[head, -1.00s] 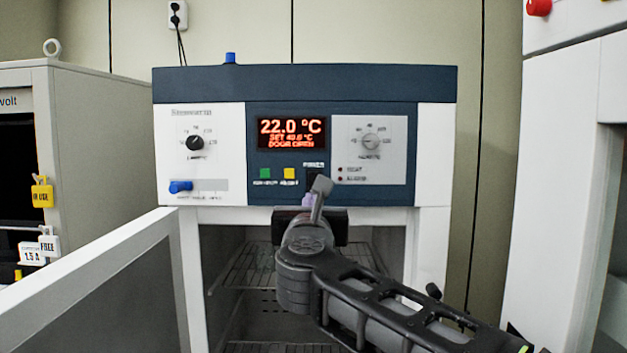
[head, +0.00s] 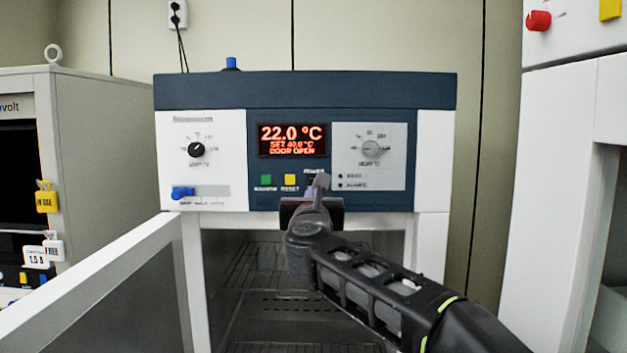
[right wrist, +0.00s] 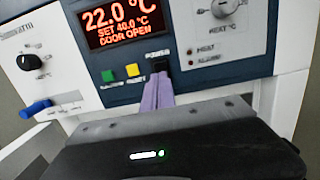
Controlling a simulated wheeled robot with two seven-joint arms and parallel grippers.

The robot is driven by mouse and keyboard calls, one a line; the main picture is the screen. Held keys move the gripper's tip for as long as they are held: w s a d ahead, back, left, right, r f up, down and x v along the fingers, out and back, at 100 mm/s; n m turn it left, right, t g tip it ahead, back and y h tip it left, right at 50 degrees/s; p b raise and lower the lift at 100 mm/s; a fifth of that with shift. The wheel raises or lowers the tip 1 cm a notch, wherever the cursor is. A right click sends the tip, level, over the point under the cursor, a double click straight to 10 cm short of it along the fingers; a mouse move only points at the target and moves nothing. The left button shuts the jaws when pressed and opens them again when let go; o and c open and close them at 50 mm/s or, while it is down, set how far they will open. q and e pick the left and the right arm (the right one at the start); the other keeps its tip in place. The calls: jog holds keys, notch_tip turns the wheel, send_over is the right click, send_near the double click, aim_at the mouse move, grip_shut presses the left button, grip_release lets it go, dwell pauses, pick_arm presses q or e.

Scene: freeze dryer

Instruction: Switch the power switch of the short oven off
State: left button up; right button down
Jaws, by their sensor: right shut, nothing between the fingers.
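The short oven (head: 432,160) stands ahead with a dark blue and white control panel. Its red display (head: 292,140) is lit and reads 22.0 °C, set 40.0 °C, door open. The black power switch (right wrist: 160,63) sits under the POWER label in the right wrist view; its rocker position is too small to tell. In the head view my gripper mostly hides it. My right gripper (right wrist: 158,80) is shut and empty, its purple fingers pointing at the panel just below the switch. I cannot tell whether the tips touch it. In the head view the right gripper (head: 311,191) is partly hidden by its wrist. My left gripper is not in view.
A green button (head: 266,180) and a yellow reset button (head: 290,181) lie left of the switch. The oven door (head: 95,268) stands open at the lower left. Other cabinets stand at the left (head: 95,150) and right (head: 560,200).

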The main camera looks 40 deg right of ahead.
jog(key=p+x, duration=0.1)
jog(key=x, duration=0.3)
jog(key=shift+w+d+r+p, duration=0.1)
jog(key=shift+w+d+p, duration=0.1)
jog(key=shift+w+p, duration=0.1)
jog(key=shift+d+r, duration=0.1)
dwell(0.4)
